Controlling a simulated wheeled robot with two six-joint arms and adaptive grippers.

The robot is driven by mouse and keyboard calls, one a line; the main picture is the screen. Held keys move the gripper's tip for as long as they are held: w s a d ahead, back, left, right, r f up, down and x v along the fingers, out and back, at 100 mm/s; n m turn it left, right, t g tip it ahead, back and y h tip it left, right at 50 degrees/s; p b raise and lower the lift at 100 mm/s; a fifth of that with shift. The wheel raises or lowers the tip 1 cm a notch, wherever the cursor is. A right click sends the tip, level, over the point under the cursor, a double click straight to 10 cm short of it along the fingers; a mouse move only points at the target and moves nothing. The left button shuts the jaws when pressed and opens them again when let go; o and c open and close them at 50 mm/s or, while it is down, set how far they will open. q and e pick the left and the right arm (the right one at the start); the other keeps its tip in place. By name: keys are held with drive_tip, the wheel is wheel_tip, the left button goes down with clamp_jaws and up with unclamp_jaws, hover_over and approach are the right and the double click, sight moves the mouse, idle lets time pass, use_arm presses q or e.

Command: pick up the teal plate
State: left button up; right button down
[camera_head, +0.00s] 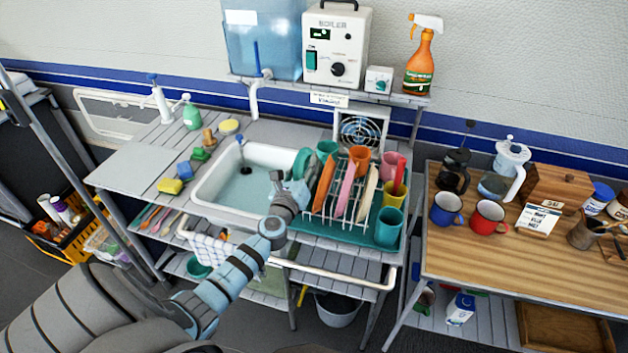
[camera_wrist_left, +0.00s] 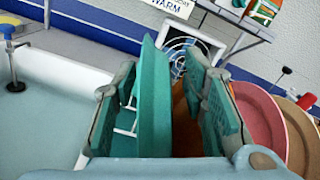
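The teal plate (camera_wrist_left: 153,100) stands upright on edge in the left wrist view, at the left end of the white wire dish rack (camera_head: 345,208). In the head view it shows as a teal edge (camera_head: 302,163) beside the sink, partly hidden by my left gripper. My left gripper (camera_head: 299,187) is open. In the left wrist view its two teal-padded fingers (camera_wrist_left: 165,105) stand on either side of the plate, with a gap visible on each side. The plate's lower part is hidden by the gripper. My right gripper is not in view.
Orange, pink and tan plates (camera_head: 347,187) stand further right in the rack, with several cups around them. The water-filled sink (camera_head: 215,192) lies left of the gripper. A fan heater (camera_head: 360,130) stands behind the rack. A wooden table (camera_head: 480,255) stands at right.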

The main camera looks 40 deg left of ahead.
use_arm(q)
clamp_jaws()
drive_tip(key=shift+d, duration=0.1)
idle(0.3)
